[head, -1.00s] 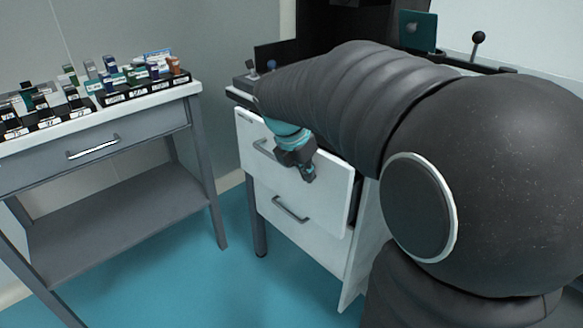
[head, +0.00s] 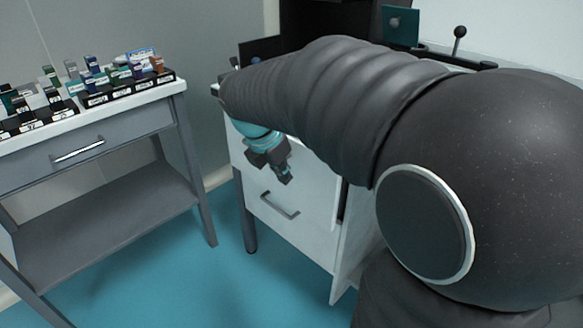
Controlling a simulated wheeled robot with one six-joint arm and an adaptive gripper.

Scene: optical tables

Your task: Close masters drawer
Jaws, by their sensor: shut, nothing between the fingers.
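A white cabinet stands in the middle of the head view with two drawers. Its upper drawer (head: 312,188) sticks out a little, with a dark gap along its right edge. The lower drawer (head: 300,240) has a grey bar handle (head: 279,205) and looks flush. No readable label tells which is the masters drawer. My gripper (head: 287,178) is shut and empty, pointing down in front of the upper drawer's face. I cannot tell whether it touches the face. The upper drawer's handle is hidden behind my gripper and arm.
A grey table (head: 130,121) with a closed drawer and several small labelled boxes (head: 120,78) on top stands at the left. Blue floor (head: 225,285) is open between the table and the cabinet. A dark machine with a ball-topped lever (head: 459,33) is behind my arm.

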